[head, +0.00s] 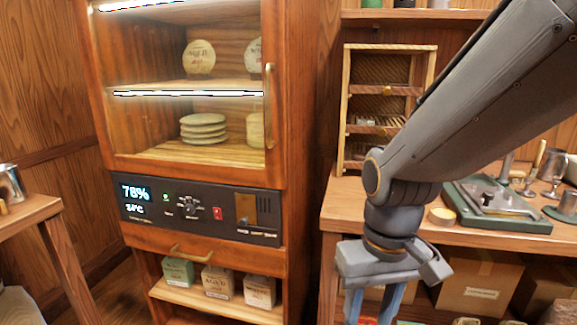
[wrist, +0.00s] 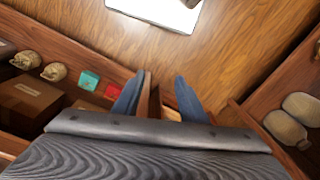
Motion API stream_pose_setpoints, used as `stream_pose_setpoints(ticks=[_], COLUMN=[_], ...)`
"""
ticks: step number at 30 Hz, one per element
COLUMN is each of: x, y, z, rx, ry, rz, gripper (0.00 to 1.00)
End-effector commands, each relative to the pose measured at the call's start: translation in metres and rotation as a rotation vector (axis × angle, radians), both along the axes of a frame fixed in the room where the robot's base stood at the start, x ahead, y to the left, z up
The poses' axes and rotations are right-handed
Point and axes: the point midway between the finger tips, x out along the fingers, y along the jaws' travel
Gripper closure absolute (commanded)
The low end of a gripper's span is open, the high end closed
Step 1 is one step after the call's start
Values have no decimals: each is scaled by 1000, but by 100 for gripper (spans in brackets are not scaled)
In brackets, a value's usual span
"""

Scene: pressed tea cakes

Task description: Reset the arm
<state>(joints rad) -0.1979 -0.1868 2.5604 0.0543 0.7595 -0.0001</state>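My arm (head: 470,100) reaches in from the upper right of the head view and bends down at its wrist. My gripper (head: 372,308) hangs in front of the wooden side table, its blue-grey fingers pointing down and cut off by the lower picture edge. In the wrist view my gripper (wrist: 158,93) has its two fingers apart. Nothing is visibly held between them, and the wooden floor shows beyond.
A wooden cabinet (head: 300,130) with a glass front, tea cakes and a control panel stands left of my arm. The side table (head: 345,203) bears a green tea tray (head: 535,226). Boxes (head: 480,285) sit beneath it. Another table (head: 28,212) stands far left.

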Motion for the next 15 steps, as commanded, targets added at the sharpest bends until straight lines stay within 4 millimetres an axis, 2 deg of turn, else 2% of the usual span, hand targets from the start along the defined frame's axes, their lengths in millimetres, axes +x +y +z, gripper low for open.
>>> stream_pose_setpoints(ticks=[1, 9, 15], x=[-1, -3, -5], y=[-5, -37, -56], z=[11, 44, 59], rx=[-3, -21, -30], ry=[2, 6, 7], rz=[-16, -102, -150], gripper=[62, 62, 62])
